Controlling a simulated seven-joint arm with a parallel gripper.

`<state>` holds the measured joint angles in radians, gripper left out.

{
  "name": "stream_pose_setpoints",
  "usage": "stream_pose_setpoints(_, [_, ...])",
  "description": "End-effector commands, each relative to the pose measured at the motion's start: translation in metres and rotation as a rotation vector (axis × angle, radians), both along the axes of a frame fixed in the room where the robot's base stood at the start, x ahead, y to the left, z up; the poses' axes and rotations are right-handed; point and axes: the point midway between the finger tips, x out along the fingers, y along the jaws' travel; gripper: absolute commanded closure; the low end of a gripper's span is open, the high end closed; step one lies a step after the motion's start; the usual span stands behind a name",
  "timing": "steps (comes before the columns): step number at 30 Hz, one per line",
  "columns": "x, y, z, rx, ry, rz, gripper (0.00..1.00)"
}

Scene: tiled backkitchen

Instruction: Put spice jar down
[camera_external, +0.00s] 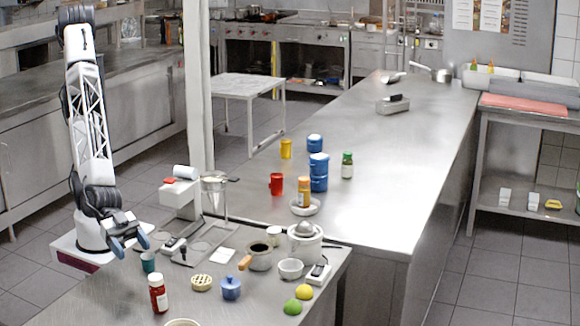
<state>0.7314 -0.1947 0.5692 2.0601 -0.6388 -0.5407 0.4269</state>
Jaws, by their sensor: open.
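My gripper (131,244) hangs low at the left, over the back left part of the near steel counter. Its blue fingers are apart and I see nothing between them. Several jars could be the spice jar; I cannot tell which. A red jar with a white lid (158,295) stands upright on the near counter, below and right of my gripper, apart from it. A green-lidded jar with a pale label (347,166) stands upright farther back.
A teal cup (148,262) stands close below my gripper. A yellow latticed item (202,283), a blue lidded pot (231,288), a grey mortar (260,256) and a white juicer (304,243) crowd the near counter. The long counter (390,190) is clear at its right.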

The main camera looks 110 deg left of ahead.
Motion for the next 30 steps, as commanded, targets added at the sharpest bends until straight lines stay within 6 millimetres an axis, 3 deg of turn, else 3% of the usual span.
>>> stream_pose_setpoints(11, [0.0, 0.002, 0.001, 0.0, 0.002, -0.001, 0.3])
stream_pose_setpoints(17, [0.002, 0.019, 0.011, -0.003, 0.035, -0.004, 0.3])
stream_pose_setpoints(23, [-0.001, 0.062, 0.03, -0.003, 0.116, -0.012, 0.3])
stream_pose_setpoints(30, [-0.018, 0.133, 0.055, 0.012, 0.252, -0.012, 0.3])
